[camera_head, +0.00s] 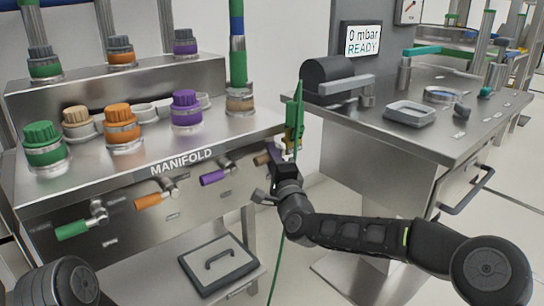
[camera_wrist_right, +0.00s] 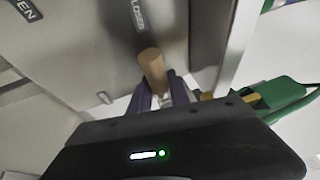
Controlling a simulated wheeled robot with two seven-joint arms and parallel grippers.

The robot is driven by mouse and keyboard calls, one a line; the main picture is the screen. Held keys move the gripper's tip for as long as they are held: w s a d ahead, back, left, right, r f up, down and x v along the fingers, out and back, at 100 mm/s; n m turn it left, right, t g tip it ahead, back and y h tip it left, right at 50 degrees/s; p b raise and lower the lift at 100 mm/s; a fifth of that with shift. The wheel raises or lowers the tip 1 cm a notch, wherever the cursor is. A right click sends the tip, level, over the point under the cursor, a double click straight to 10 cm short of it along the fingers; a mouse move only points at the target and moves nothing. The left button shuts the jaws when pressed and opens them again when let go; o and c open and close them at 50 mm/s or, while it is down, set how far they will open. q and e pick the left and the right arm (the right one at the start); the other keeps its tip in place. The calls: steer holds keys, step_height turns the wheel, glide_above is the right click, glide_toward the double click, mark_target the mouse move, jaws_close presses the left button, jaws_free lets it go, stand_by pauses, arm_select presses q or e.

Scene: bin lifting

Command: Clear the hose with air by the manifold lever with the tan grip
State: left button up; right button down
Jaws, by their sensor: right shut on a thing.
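The manifold (camera_head: 70,190) is a steel block at the left with several levers along its front, gripped in green, orange, purple and tan. The tan grip (camera_head: 262,159) is the rightmost, at the block's right end. In the right wrist view the tan grip (camera_wrist_right: 152,68) points up toward a CLOSED label (camera_wrist_right: 139,14). My right gripper (camera_head: 278,166) is shut on the tan-grip lever, its fingers (camera_wrist_right: 162,96) on either side of its lower part. A green hose fitting (camera_head: 294,118) stands just behind the gripper; its hose hangs below. My left gripper is out of view.
A display (camera_head: 362,39) reads 0 mbar READY above the steel bench (camera_head: 440,133) at the right. Capped ports in green, tan, orange and purple stand on the manifold. A grey panel with a handle (camera_head: 218,264) lies on the shelf below. Open floor lies between manifold and bench.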

steer(key=shift+r+m, duration=0.1)
steer(key=shift+m, duration=0.3)
steer(key=c, duration=1.2)
jaws_free()
steer(key=shift+c, duration=0.2)
steer(key=p+v, duration=0.1)
steer(key=v, duration=0.6)
steer(key=shift+s, duration=0.35)
steer(key=shift+d, duration=0.1)
